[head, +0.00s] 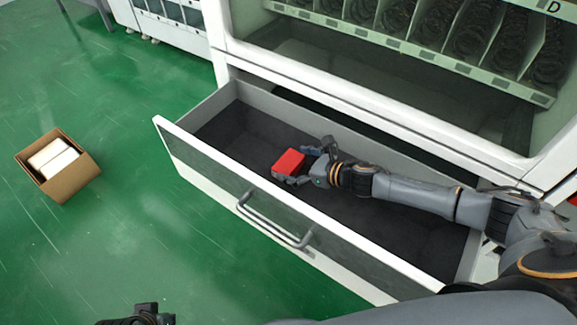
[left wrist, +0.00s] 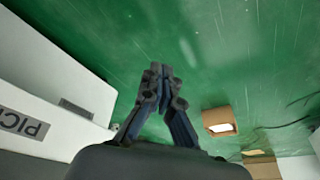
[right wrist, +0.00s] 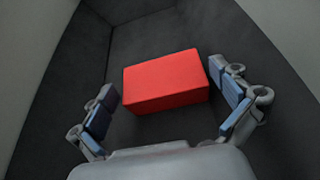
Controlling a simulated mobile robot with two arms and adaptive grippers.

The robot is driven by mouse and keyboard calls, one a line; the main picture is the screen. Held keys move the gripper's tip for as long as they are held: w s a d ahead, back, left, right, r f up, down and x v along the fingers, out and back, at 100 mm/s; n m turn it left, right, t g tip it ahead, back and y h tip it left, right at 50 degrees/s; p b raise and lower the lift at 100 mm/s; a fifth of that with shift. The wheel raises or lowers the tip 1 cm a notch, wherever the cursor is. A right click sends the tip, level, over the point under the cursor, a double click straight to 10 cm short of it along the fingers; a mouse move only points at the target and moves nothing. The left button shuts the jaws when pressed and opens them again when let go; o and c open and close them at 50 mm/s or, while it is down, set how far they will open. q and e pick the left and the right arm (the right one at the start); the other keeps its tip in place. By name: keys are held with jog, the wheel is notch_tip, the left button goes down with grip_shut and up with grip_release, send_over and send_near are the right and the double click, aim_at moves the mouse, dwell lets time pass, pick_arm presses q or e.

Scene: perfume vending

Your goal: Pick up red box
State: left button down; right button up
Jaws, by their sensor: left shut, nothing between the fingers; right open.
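The red box (head: 289,163) lies in the open drawer of the vending machine, on its dark floor. In the right wrist view the red box (right wrist: 166,80) lies between and just ahead of the spread fingers. My right gripper (head: 302,165) is open and reaches into the drawer from the right, with its fingers around the near end of the box; it also shows in the right wrist view (right wrist: 168,108). I cannot tell whether a finger touches the box. My left gripper (left wrist: 160,75) is shut and empty above the green floor, well away from the drawer.
The drawer (head: 190,146) is pulled out, with a grey handle (head: 270,222) on its white front. The vending machine (head: 400,62) with spiral racks stands behind it. An open cardboard box (head: 80,180) with white contents stands on the floor at left. Green floor between is clear.

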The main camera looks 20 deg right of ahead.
jog(key=shift+x, duration=0.95)
jog(key=shift+c, duration=0.4)
jog(key=c, duration=0.9)
